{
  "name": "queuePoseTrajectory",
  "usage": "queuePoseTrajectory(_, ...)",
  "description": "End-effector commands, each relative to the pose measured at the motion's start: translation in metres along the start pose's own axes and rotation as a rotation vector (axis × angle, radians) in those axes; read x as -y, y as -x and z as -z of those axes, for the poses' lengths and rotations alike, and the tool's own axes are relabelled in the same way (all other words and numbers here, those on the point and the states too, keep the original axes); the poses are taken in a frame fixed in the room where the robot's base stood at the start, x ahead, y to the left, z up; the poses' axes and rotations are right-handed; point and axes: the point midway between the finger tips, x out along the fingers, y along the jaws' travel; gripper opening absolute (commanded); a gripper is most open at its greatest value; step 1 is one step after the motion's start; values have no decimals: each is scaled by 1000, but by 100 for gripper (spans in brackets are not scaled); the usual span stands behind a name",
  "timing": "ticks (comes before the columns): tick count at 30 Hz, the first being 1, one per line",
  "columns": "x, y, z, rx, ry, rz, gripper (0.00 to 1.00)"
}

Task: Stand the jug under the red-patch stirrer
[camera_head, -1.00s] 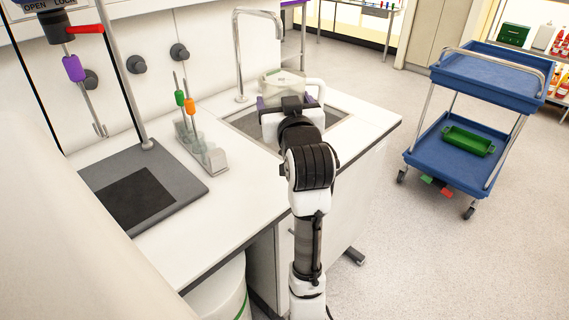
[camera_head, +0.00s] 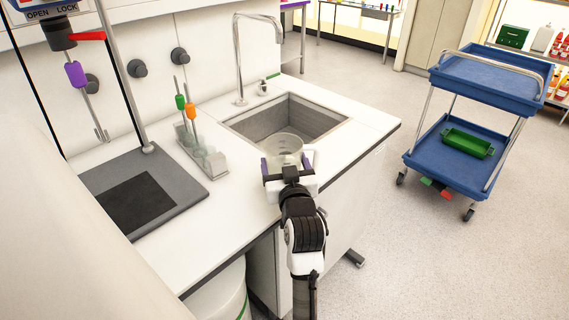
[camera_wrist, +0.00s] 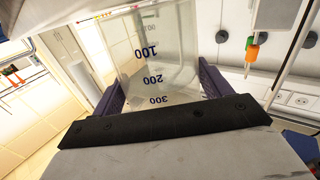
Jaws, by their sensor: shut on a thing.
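My gripper (camera_head: 288,164) is shut on the clear jug (camera_head: 281,143) and holds it at the front edge of the sink. In the wrist view the jug (camera_wrist: 150,55) sits between the purple fingers (camera_wrist: 160,95), its 100, 200 and 300 marks upside down in the picture. A stirrer with a purple patch (camera_head: 75,73) hangs at the upper left under a stand head with a red lever (camera_head: 87,36). Below is a grey base (camera_head: 177,181) with a black pad (camera_head: 141,203). I see no clearly red patch on a stirrer.
A clear rack (camera_head: 212,165) stands between base and sink, holding a green-patch stirrer (camera_head: 180,102) and an orange-patch stirrer (camera_head: 190,109). A tall tap (camera_head: 238,55) rises behind the sink (camera_head: 325,120). The counter front is clear. A blue trolley (camera_head: 455,135) stands right.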

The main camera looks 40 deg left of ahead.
Motion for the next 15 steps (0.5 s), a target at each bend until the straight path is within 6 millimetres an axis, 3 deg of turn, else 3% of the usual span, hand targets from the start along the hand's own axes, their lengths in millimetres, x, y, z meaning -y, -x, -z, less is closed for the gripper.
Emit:
queuePoseTrajectory(12, 0, 0, -5, -3, 1, 0, 36)
queuePoseTrajectory(13, 0, 0, -6, 0, 0, 1, 80)
queuePoseTrajectory(15, 0, 0, -5, 0, 1, 1, 89)
